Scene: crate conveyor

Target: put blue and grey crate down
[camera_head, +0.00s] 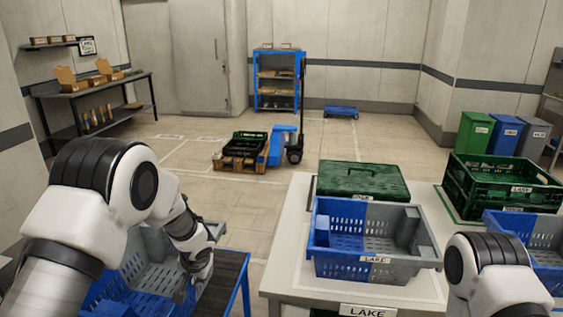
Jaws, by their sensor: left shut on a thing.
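A blue and grey crate (150,258) shows at the lower left, partly hidden behind my left arm and cut by the lower edge of the picture. My left gripper (186,290) points down at this crate's near right side and is shut on it. I cannot tell whether the crate's underside touches the dark conveyor (228,280) with blue rails beside it. Another blue and grey crate (375,269) with a LAKE label stands upright on the white table (285,262). My right arm shows at the lower right, but its gripper is out of view.
A closed green crate (362,180) stands behind the table's crate. Stacked green crates (503,185) and another blue and grey crate (535,240) are at the right. A pallet truck (277,148) with a loaded pallet stands on the floor beyond. Floor between conveyor and table is clear.

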